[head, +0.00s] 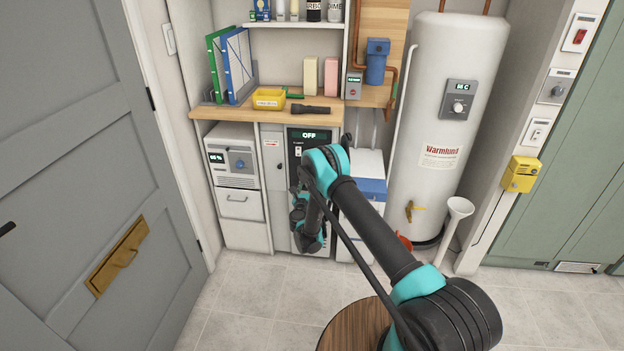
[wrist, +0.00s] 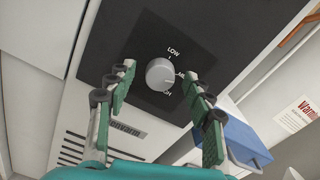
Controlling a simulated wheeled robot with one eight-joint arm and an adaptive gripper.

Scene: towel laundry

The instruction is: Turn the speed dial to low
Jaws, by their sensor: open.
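The speed dial (wrist: 159,72) is a round light grey knob on a black panel in the wrist view. "LOW" is printed above it, a partly covered label starting "ME" to its right, and one ending in "H" to its lower right. I cannot clearly tell which mark it points to. My gripper (wrist: 158,84) is open, with a finger on each side of the dial and gaps visible. In the head view my gripper (head: 308,228) is in front of the black-fronted unit, whose display (head: 308,135) reads "OFF"; my arm hides the dial there.
A wooden counter (head: 220,112) runs above the unit, bearing a black flashlight (head: 311,109) and yellow bin (head: 269,99). A blue-and-white box (head: 372,190) and water heater (head: 440,120) stand right. Tiled floor is clear in front.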

